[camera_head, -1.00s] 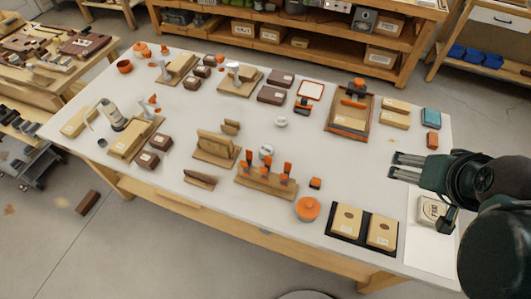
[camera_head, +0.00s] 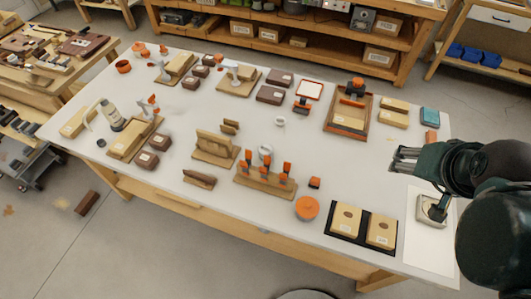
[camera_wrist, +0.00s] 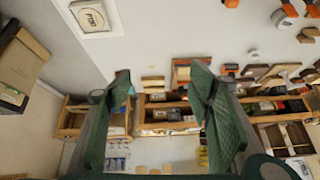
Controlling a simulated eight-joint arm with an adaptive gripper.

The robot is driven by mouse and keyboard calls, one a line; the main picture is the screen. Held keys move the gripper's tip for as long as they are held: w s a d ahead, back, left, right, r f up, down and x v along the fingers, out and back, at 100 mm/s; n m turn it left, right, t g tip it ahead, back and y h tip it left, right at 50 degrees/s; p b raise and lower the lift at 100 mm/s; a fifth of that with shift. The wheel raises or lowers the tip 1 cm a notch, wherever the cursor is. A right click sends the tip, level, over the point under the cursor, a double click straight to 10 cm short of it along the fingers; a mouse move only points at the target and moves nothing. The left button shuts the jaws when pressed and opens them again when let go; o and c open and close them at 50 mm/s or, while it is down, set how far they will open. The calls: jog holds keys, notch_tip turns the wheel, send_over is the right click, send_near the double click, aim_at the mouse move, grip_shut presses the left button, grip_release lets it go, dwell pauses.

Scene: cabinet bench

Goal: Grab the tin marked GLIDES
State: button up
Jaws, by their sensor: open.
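A pale square tin (camera_head: 431,211) with a dark-lettered label lies on a white sheet (camera_head: 424,247) at the table's right end.
A black tray (camera_head: 337,246) with two labelled tan boxes stands left of the sheet. A round orange pot (camera_head: 306,208) is farther left. A teal box (camera_head: 429,117) and an orange block (camera_head: 431,136) lie behind my gripper. The table between pot and wooden frame (camera_head: 347,112) is mostly clear.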

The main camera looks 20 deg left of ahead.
jog(key=w+a+m+g+y, duration=0.1)
jog(key=w+a+m+g, duration=0.1)
jog(key=w+a+m, duration=0.55)
jog(key=m+g+h+p, duration=0.1)
jog(key=m+g+p, duration=0.3)
jog(key=m, duration=0.6)
send_over(265, 149)
jog(key=b, duration=0.1)
jog(key=shift+g, duration=0.6)
jog(key=f, duration=2)
jog(key=shift+w+d, duration=0.3)
jog(key=shift+w, duration=0.05)
jog(key=shift+s+a+f+m, duration=0.15)
jog(key=shift+a+f+m, duration=0.2)
jog(key=shift+f, duration=0.1)
jog(key=shift+f, duration=0.1)
jog(key=shift+f, duration=1.2)
jog(key=shift+b, duration=0.3)
